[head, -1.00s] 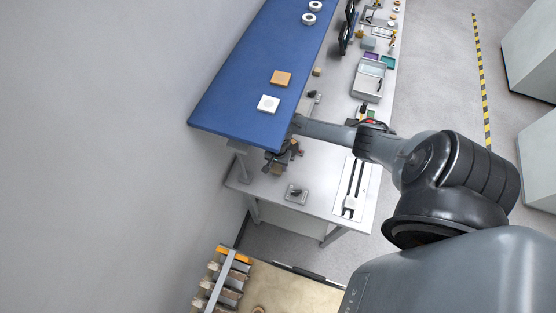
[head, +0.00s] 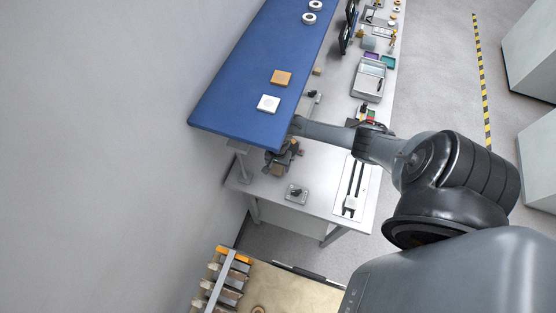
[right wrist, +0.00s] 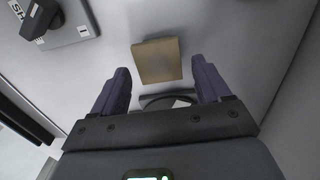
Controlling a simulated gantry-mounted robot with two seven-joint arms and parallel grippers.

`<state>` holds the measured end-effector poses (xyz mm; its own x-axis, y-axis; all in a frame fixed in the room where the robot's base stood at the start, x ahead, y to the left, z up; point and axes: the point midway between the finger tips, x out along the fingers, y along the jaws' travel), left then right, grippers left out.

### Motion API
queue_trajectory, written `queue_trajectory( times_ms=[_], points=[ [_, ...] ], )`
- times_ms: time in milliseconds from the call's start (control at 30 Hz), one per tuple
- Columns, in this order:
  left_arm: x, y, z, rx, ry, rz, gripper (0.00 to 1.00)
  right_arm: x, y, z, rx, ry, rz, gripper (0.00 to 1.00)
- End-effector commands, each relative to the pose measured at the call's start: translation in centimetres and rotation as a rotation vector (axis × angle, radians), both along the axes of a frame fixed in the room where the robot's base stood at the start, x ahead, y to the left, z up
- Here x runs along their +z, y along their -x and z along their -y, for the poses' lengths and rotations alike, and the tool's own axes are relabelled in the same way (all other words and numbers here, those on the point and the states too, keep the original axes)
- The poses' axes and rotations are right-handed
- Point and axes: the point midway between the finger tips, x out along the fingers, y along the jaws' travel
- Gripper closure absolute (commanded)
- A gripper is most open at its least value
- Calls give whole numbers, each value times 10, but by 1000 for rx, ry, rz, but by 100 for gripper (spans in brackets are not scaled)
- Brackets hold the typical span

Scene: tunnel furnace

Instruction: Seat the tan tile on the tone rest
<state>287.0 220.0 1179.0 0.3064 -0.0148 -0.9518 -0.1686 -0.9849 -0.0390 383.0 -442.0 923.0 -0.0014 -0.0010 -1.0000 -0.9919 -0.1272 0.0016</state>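A flat, square tan tile (right wrist: 157,60) lies on the pale grey table top in the right wrist view. My right gripper (right wrist: 160,85) is open, with its two dark fingers apart and the tile just ahead of and between the fingertips; nothing is clamped. In the head view the right gripper (head: 284,158) is low over the lower table, beside the blue shelf's near edge, and a small tan patch (head: 278,170) shows under it. A dark curved bar (right wrist: 168,98) lies near the tile's lower edge; I cannot tell whether it is the tone rest. My left gripper is out of view.
A small plate with a dark knob (head: 296,194) and a white slide panel (head: 352,190) are on the lower table.

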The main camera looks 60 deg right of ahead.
Motion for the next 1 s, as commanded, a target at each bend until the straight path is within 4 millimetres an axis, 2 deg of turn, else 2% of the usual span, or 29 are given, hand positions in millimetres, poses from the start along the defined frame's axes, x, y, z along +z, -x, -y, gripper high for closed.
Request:
queue_trajectory(
  times_ms=[367, 467, 800, 1000],
  points=[
    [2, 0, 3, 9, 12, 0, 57, 3, 0, 0, 1, 0, -1, 18],
    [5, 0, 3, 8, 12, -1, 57, 12, 0, 0, 2, -1, 0, 18],
    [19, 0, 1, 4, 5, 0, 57, 59, 0, 0, 1, 1, 1, 18],
    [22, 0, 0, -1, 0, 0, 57, 73, 0, 0, 2, 0, 0, 18]
  ],
)
